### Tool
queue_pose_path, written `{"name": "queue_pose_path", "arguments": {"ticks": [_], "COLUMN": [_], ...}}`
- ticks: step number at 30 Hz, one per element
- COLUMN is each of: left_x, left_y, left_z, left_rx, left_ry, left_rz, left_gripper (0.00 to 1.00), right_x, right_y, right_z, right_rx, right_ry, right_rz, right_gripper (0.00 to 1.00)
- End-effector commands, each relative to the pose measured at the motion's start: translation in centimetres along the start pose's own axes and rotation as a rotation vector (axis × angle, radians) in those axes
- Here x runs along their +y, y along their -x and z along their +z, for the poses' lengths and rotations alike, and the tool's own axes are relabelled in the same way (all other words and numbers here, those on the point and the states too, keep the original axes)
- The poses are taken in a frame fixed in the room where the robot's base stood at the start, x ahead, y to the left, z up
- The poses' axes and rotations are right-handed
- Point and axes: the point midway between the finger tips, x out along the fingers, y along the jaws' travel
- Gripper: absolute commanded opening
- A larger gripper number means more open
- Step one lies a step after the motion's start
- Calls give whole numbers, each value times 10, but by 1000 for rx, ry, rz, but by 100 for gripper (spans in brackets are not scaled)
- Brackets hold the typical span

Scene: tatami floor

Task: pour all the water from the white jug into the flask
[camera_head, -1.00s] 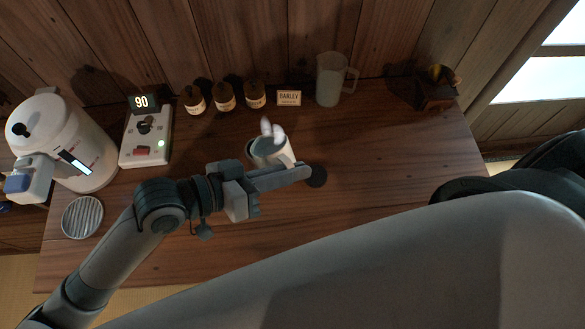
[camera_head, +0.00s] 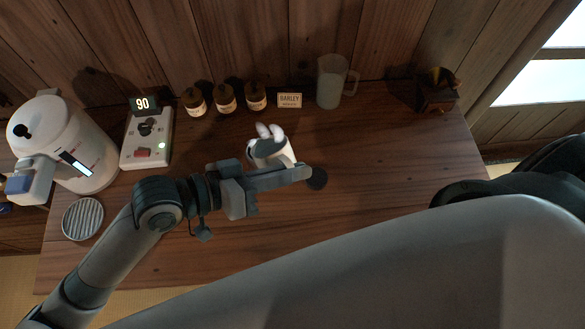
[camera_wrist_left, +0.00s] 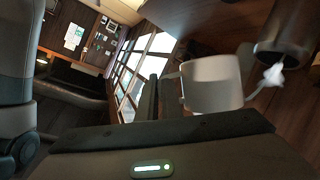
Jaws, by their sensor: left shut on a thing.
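My left gripper (camera_head: 300,172) is shut on the white jug (camera_head: 286,152) and holds it over the middle of the table. The jug also shows between the fingers in the left wrist view (camera_wrist_left: 212,86). A dark metallic cylinder (camera_wrist_left: 287,32), probably the flask, is close beside the jug there; I cannot tell whether they touch. A pale, shapeless blob (camera_wrist_left: 273,75) is near the cylinder's end, and pale lobes (camera_head: 268,131) show beside the jug from above. I cannot tell if this is water or steam. The water level is hidden. My right gripper is out of view.
On the wooden table (camera_head: 390,150) stand a white kettle (camera_head: 85,150), a control box reading 90 (camera_head: 147,140), small brown jars (camera_head: 225,100), a BARLEY card (camera_head: 290,100), a clear pitcher (camera_head: 330,85) and a dark wooden box (camera_head: 436,95). A dark disc (camera_head: 318,179) lies by the gripper.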

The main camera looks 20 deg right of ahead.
Motion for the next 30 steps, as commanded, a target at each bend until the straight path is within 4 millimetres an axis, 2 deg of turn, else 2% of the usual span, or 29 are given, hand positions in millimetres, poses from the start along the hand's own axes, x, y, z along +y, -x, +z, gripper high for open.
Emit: {"name": "queue_pose_path", "arguments": {"ticks": [30], "left_x": [2], "left_y": [3], "left_z": [-8], "left_rx": [2], "left_ry": [56], "left_rz": [24], "left_gripper": [0], "right_x": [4], "right_y": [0], "right_z": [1], "right_rx": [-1], "right_ry": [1], "right_rz": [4], "right_gripper": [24]}}
